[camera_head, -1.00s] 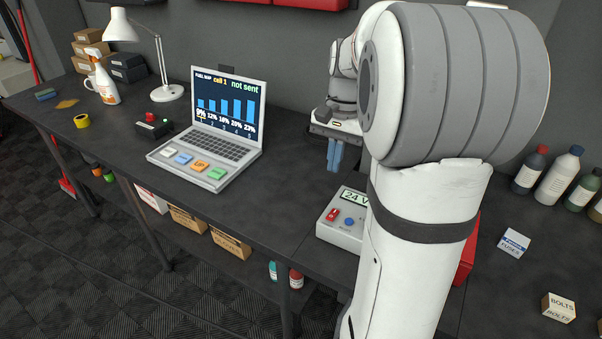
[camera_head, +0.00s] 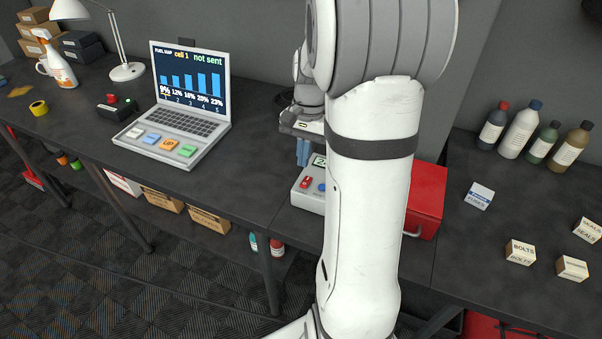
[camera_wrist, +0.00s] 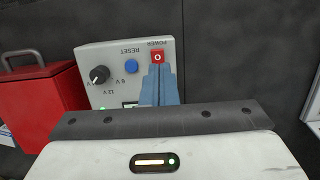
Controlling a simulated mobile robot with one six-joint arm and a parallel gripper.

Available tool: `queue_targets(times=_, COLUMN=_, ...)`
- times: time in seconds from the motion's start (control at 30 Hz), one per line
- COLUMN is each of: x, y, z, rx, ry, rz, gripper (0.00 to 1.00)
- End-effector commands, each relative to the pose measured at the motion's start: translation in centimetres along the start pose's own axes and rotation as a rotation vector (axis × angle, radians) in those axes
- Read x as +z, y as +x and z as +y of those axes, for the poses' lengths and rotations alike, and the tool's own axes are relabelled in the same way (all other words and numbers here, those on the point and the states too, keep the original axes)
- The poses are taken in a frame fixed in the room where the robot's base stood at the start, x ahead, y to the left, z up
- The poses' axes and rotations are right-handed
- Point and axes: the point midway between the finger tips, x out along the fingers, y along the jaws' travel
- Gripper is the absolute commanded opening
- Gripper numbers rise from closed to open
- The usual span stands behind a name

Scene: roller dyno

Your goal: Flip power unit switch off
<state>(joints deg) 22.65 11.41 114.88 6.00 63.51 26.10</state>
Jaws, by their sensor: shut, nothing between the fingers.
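The power unit (camera_head: 306,199) is a pale grey box on the bench, partly hidden behind my arm in the head view. Its red power switch (camera_head: 305,182) is at the left of its top. In the wrist view the unit (camera_wrist: 112,58) appears upside down, with the red switch (camera_wrist: 158,57) marked with a white O, a blue reset button (camera_wrist: 131,66) and a black knob (camera_wrist: 99,75). My gripper (camera_head: 303,163) has blue fingers, shut and empty. In the wrist view the fingertips (camera_wrist: 157,68) are right at the switch; I cannot tell whether they touch it.
A red box (camera_head: 427,200) stands right beside the power unit. An open laptop (camera_head: 186,105) is to the left. Bottles (camera_head: 520,129) and small cartons (camera_head: 520,252) are on the right. Bare bench lies between the laptop and the unit.

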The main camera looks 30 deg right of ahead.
Motion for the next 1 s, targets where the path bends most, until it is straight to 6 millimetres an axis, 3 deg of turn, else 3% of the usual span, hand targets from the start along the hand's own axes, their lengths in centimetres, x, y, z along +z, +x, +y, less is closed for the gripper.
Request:
queue_targets(times=0.1, x=0.1, y=2.3, z=0.1, rx=0.002, ry=0.001, rz=-0.005, gripper=0.00)
queue_targets(times=0.33, x=0.0, y=5.2, z=0.1, rx=0.001, ry=0.001, rz=-0.001, gripper=0.00)
queue_targets(times=0.8, x=-0.1, y=5.9, z=0.1, rx=0.000, ry=0.002, rz=0.002, gripper=0.00)
queue_targets(times=1.0, x=-0.7, y=6.6, z=1.2, rx=-0.004, ry=0.031, rz=0.051, gripper=0.00)
